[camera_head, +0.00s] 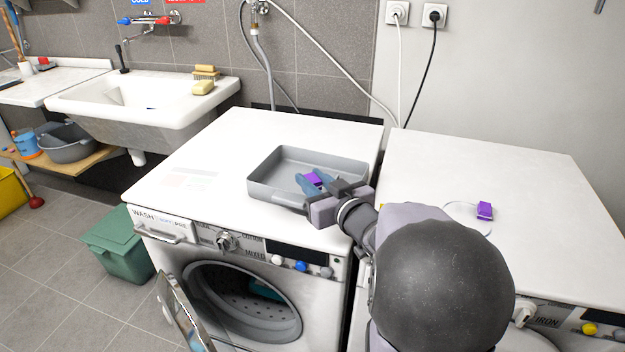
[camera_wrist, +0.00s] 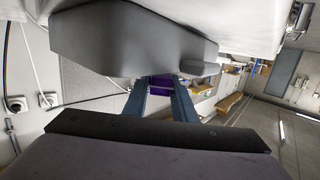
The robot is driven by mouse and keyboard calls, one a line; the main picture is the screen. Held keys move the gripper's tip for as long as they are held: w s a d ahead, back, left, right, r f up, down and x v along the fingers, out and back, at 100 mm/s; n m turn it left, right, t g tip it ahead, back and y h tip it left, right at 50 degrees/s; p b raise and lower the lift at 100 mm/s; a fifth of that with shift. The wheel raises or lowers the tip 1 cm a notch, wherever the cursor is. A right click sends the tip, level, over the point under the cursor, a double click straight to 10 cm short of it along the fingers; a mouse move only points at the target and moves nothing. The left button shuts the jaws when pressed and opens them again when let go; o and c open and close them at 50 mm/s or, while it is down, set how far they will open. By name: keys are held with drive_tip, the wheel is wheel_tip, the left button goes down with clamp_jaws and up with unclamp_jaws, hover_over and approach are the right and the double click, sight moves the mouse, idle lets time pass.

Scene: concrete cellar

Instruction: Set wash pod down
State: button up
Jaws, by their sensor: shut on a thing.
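A purple wash pod (camera_head: 312,178) is between the blue-grey fingers of my gripper (camera_head: 314,184), over or inside a shallow grey tray (camera_head: 262,183). I cannot tell whether the pod touches the tray floor. In the wrist view the pod (camera_wrist: 162,84) shows between the two fingers (camera_wrist: 160,100), partly hidden behind the grey tray wall (camera_wrist: 130,45). The tray stands on the white washing machine (camera_head: 220,150). A second purple pod (camera_head: 484,210) rests on or beside a clear round disc (camera_head: 462,216) on the right-hand white machine.
The washer door (camera_head: 183,315) hangs open, with something teal in the drum. A white sink (camera_head: 140,98) with a yellow sponge (camera_head: 203,88) is to the left. A green bin (camera_head: 118,243) stands on the floor.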

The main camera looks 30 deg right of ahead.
sight(316, 180)
drive_tip(key=shift+f, duration=0.4)
drive_tip(key=o, duration=1)
drive_tip(key=shift+r, duration=0.15)
drive_tip(key=shift+r, duration=0.25)
drive_tip(key=s, duration=0.3)
drive_tip(key=s+r+p, duration=0.1)
drive_tip(key=s, duration=0.2)
drive_tip(key=shift+r, duration=0.15)
drive_tip(key=shift+s+r, duration=0.1)
drive_tip(key=shift+s, duration=0.65)
drive_tip(key=shift+r, duration=0.1)
